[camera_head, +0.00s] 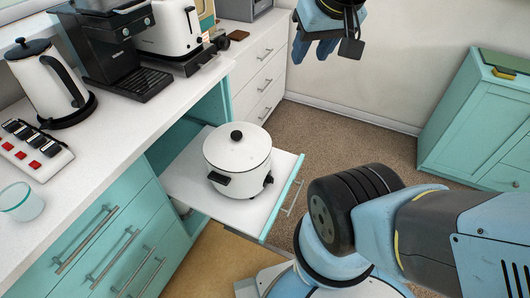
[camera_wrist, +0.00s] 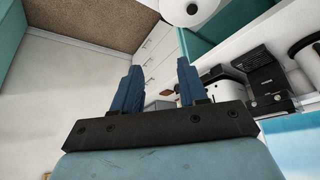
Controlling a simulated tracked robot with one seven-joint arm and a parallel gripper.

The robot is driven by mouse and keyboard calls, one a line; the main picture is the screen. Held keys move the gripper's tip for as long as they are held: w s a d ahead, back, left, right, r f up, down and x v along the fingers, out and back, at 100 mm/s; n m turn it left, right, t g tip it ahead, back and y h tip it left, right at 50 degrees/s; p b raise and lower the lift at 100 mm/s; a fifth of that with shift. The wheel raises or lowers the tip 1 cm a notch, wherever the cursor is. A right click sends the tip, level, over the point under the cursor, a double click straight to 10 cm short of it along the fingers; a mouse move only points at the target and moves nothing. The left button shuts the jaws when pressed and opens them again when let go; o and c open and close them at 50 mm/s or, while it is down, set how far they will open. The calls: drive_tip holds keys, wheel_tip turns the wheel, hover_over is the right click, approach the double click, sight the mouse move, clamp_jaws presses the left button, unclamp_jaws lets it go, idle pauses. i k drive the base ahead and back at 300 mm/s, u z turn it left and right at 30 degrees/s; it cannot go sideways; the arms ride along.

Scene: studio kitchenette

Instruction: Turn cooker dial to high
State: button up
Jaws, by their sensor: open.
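A white cooker (camera_head: 237,158) with a black lid knob stands upright on a pulled-out white shelf (camera_head: 190,183). A small dark part low on its right side (camera_head: 268,180) looks like the dial; its setting is too small to read. A black handle (camera_head: 219,179) is on its front left. In the wrist view, a white rounded thing with a dark spot, likely the cooker (camera_wrist: 188,10), is cut off at the top edge. My gripper (camera_head: 313,52) is raised beyond the cooker, up and to its right, apart from it. Its blue fingers (camera_wrist: 160,70) are open and empty.
The counter (camera_head: 130,128) at left holds a kettle (camera_head: 45,82), a black coffee machine (camera_head: 110,50), a toaster (camera_head: 168,28), a power strip (camera_head: 35,150) and a cup (camera_head: 20,202). A teal cabinet (camera_head: 475,125) stands at right. Carpet (camera_head: 340,127) between is clear.

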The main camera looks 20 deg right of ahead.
sight(270, 180)
drive_tip(key=z, duration=0.55)
drive_tip(key=k, duration=1.3)
drive_tip(key=u, duration=0.4)
drive_tip(key=i, duration=1.05)
drive_tip(key=z, duration=0.1)
